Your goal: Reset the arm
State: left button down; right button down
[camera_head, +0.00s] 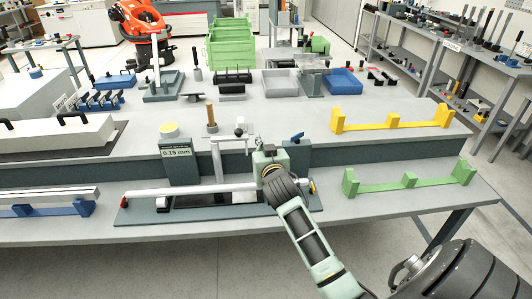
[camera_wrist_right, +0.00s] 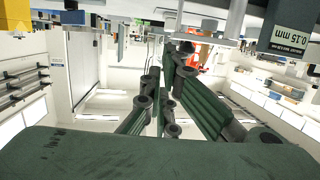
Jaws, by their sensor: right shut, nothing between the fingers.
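My right arm (camera_head: 308,238) comes in from the lower right of the head view and reaches over the front bench. My right gripper (camera_head: 267,163) is at its end, in front of the tester's right side; its fingertips are hard to make out there. In the right wrist view my right gripper (camera_wrist_right: 165,88) is shut, with dark green finger links and nothing held. The tester (camera_head: 180,170) has a "0.15 mm" label, which also shows at the upper right of the wrist view (camera_wrist_right: 290,35). A long silver bar (camera_head: 185,190) lies along its base, partly hidden by my arm. My left gripper is out of view.
A green rack (camera_head: 408,182) and a yellow rack (camera_head: 392,124) stand to the right. A blue rack (camera_head: 45,210) with silver bars is at the left. Blue (camera_head: 342,82) and grey (camera_head: 280,83) trays sit behind. Bench surface around the green rack is clear.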

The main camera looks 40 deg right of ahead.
jog(key=s+a+f+n+g+y, duration=0.2)
jog(key=s+a+f+g, duration=0.1)
jog(key=s+a+f, duration=0.5)
jog(key=s+a+f+n+g+y, duration=0.2)
jog(key=s+a+f, duration=0.3)
jog(key=s, duration=0.5)
jog(key=s+a+f+n+g+y, duration=0.1)
jog(key=s+a+f+n+g, duration=0.15)
jog(key=s+a, duration=0.45)
jog(key=s+a+f+n+g+y, duration=0.1)
jog(key=s+a+f+g+y, duration=0.15)
jog(key=s, duration=0.95)
notch_tip(320, 180, down, 26)
jog(key=g+b, duration=0.2)
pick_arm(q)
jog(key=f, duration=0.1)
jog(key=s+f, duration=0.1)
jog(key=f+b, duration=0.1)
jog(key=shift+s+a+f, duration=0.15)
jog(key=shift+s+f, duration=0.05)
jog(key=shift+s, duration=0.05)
pick_arm(e)
jog(key=s+d+f+g, duration=0.1)
jog(key=s+d+f, duration=0.2)
jog(key=s+f, duration=1.5)
jog(key=shift+f+h, duration=0.15)
jog(key=shift+h, duration=0.3)
